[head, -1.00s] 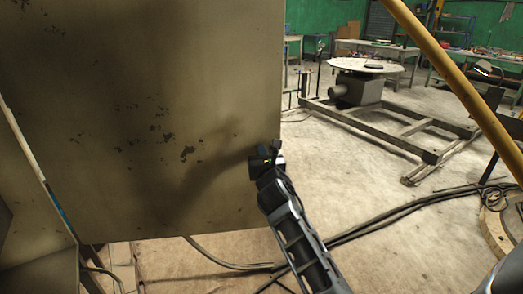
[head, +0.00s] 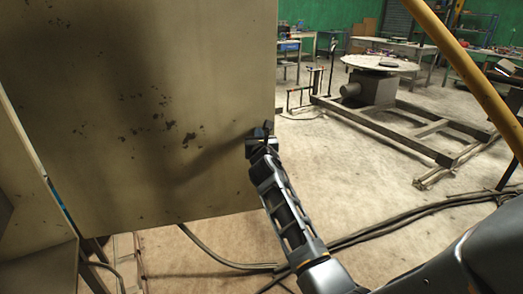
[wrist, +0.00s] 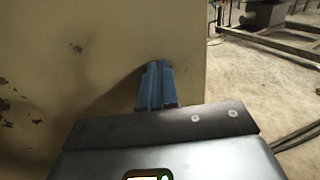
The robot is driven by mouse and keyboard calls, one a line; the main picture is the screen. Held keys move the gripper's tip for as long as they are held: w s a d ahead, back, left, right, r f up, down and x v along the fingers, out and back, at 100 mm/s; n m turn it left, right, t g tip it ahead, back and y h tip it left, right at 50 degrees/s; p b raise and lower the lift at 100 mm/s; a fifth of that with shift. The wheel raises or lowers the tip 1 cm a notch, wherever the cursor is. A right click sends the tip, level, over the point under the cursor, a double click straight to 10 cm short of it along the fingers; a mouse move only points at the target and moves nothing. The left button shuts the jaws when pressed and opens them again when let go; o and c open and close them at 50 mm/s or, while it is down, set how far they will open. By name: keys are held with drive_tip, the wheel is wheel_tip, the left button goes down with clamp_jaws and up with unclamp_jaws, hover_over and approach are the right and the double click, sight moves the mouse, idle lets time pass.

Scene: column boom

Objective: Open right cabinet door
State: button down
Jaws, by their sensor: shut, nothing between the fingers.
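The cabinet door (head: 130,110) is a large beige metal panel with dark chipped spots and fills the left half of the head view. It stands swung out from the cabinet body (head: 35,200), which shows at the far left. My gripper (head: 262,132) is at the door's right edge, low on the panel. In the wrist view the door (wrist: 80,60) fills the left side, and my gripper's blue fingers (wrist: 158,70) are together with nothing between them. They are close to the door face near its free edge; I cannot tell whether they touch it. No handle shows.
A yellow pole (head: 470,75) slants across the upper right. A round-topped table (head: 380,63) on a metal floor frame (head: 430,145) stands behind. Cables (head: 400,220) run over the floor.

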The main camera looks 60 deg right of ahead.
sight(255, 126)
drive_tip(key=x, duration=0.6)
drive_tip(key=shift+w+r, duration=0.1)
drive_tip(key=shift+w, duration=0.35)
drive_tip(key=shift+a, duration=0.1)
